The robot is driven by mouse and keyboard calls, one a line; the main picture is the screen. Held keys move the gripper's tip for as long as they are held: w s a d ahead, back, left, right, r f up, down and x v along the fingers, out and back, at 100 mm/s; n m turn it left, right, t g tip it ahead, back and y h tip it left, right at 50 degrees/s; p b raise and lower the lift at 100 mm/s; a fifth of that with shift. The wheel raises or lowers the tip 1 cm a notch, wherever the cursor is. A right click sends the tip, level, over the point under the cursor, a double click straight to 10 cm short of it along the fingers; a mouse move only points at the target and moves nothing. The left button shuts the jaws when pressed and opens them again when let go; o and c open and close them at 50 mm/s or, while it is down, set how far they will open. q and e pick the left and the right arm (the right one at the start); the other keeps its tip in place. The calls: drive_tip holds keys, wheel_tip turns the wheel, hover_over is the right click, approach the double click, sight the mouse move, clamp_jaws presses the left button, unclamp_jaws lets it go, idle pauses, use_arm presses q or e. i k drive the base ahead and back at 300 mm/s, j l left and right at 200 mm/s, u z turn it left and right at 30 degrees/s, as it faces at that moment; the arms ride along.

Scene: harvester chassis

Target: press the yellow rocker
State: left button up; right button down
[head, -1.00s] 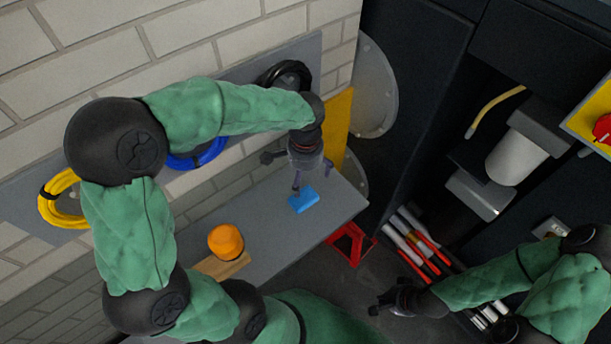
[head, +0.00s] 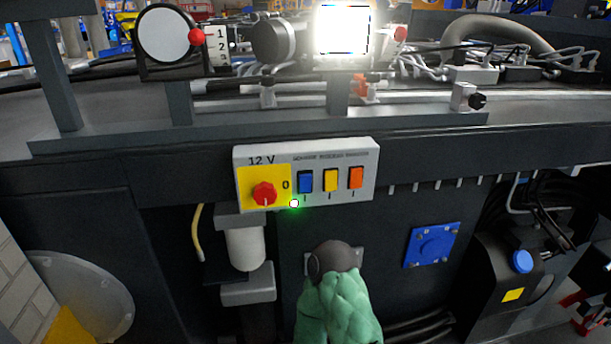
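The yellow rocker (head: 330,180) is the middle one of three rockers on a light grey 12 V switch panel (head: 318,205) in the head view. A blue rocker (head: 305,181) is left of it and an orange rocker (head: 356,177) right of it. Nothing covers the yellow rocker; which way it is tipped is too small to tell. Neither of my grippers shows in this view.
A red rotary knob (head: 264,194) on a yellow plate sits left of the rockers, and a small green lamp (head: 294,203) glows beside it. A grey beam (head: 250,135) runs above the panel. A white cylinder (head: 246,248) is at lower left, a blue plate (head: 432,246) at right.

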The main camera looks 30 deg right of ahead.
sight(331, 177)
drive_tip(key=z, duration=1.3)
